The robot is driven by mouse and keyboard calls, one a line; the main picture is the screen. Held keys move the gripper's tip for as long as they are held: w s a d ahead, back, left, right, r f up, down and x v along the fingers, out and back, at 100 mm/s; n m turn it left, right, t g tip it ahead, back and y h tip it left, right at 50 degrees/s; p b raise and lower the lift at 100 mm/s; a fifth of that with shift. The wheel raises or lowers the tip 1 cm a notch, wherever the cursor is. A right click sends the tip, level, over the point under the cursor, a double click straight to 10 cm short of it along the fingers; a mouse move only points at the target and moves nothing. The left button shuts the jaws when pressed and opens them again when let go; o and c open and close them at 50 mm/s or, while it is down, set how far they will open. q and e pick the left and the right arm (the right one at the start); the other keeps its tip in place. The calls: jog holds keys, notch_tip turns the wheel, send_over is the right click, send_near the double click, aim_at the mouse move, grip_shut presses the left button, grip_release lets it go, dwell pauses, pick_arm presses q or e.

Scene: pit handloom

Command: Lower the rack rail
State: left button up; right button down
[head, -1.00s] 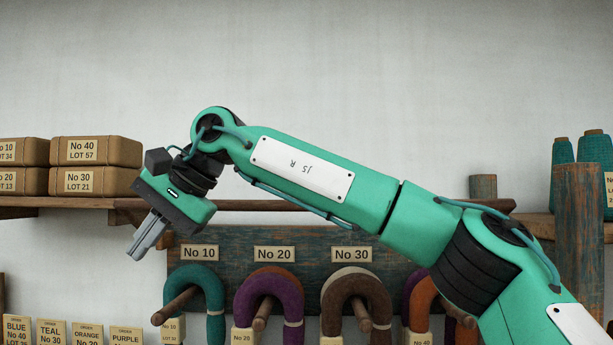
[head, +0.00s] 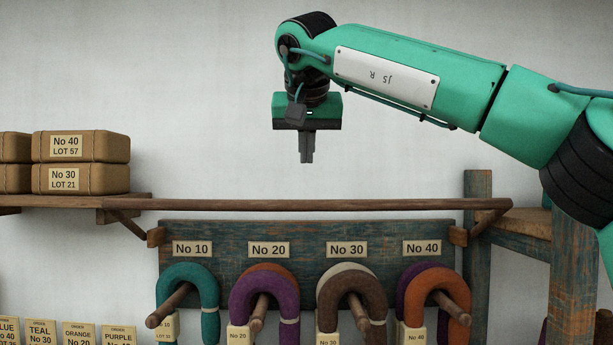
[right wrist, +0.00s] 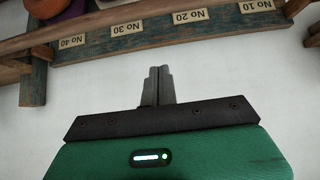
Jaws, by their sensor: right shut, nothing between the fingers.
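The rack rail (head: 330,204) is a long brown wooden rod. It runs level in front of the wall, above the labelled peg board, with a wooden bracket arm at each end. It also crosses the top of the right wrist view (right wrist: 110,20). My right gripper (head: 307,160) points straight down above the middle of the rail, apart from it. Its grey fingers are shut and empty, and they show in the right wrist view too (right wrist: 158,72). My left gripper is not in view.
The blue-green peg board (head: 220,234) carries yarn hanks (head: 190,275) on pegs under number labels. Wrapped boxes (head: 80,147) stand on a shelf at the left. A wooden post (head: 477,215) stands at the right. The wall space around my gripper is clear.

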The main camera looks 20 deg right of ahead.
jog(key=f, duration=0.2)
jog(key=w+f+p, duration=0.1)
jog(key=f, duration=0.1)
jog(key=shift+w+d+f, duration=0.1)
jog(key=shift+d, duration=0.05)
jog(key=shift+s+a+f+p, duration=0.2)
jog(key=shift+s+f+p, duration=0.25)
jog(key=shift+s+f, duration=0.2)
jog(key=shift+f, duration=0.2)
